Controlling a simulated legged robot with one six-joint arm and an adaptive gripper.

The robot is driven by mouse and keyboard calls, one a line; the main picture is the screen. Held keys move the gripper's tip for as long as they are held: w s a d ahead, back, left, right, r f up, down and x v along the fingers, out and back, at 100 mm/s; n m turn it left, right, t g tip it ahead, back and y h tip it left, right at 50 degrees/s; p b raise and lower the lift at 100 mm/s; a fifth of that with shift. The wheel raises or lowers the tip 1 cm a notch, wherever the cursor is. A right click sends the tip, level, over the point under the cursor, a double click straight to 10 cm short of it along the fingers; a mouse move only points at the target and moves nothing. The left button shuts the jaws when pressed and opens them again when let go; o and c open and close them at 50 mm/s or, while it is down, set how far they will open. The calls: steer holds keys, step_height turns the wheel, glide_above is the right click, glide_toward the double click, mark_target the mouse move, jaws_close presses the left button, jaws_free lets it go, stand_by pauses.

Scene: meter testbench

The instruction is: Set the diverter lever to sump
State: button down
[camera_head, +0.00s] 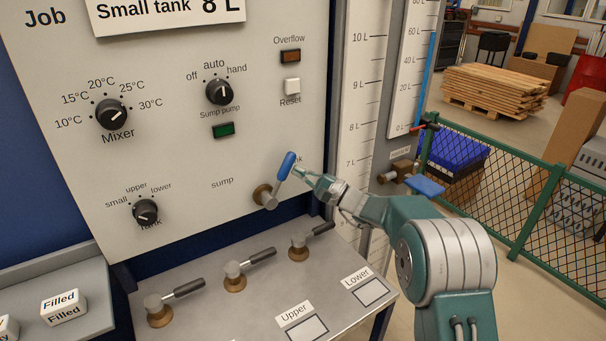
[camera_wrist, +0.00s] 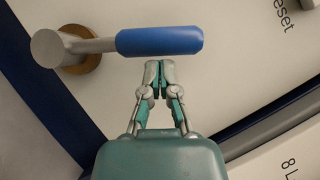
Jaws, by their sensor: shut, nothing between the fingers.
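The diverter lever (camera_head: 286,166) has a blue handle and a brass-coloured base on the panel. In the head view its handle points up and to the right, away from the "sump" label (camera_head: 222,183) and toward a partly hidden label ending in "k". My gripper (camera_head: 300,172) is shut and empty, with its tips at the right side of the handle. In the wrist view the blue handle (camera_wrist: 160,41) lies just beyond the shut fingertips (camera_wrist: 159,66). I cannot tell whether they touch it.
Below the panel, a grey shelf (camera_head: 262,292) carries several valves with dark handles. Knobs, including the sump pump knob (camera_head: 219,92), sit higher on the panel. Level gauges (camera_head: 362,100) stand to the right, with a blue-handled valve (camera_head: 425,186) near my arm.

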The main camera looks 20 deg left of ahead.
mark_target(289, 166)
steer(key=shift+s+a+r+n, duration=0.15)
steer(key=shift+s+r+n, duration=0.05)
steer(key=shift+n, duration=0.2)
steer(key=shift+a+r, duration=0.1)
steer(key=shift+r, duration=0.05)
steer(key=shift+s+a+r+n+g+h, duration=0.3)
steer(key=shift+s+r+n+h, duration=0.1)
steer(key=shift+n, duration=0.25)
steer(key=shift+s+a+r+n+g+h, duration=0.25)
steer(key=shift+s+r+n+g+h, duration=0.1)
steer(key=shift+n, duration=0.3)
steer(key=shift+s+a+r+n+t+h, duration=0.1)
steer(key=shift+s+a+r+n+h, duration=0.05)
steer(key=shift+s+a+n+h, duration=0.85)
steer(key=shift+s+a+r+n+t+h, duration=0.15)
steer(key=shift+s+a+n+h, duration=0.6)
steer(key=shift+s+n, duration=0.5)
steer(key=shift+s+a+r+n+h, duration=0.15)
steer(key=shift+s+a+n+h, duration=0.7)
steer(key=shift+n, duration=0.5)
steer(key=shift+s+a+f, duration=0.1)
steer(key=shift+s+a, duration=0.05)
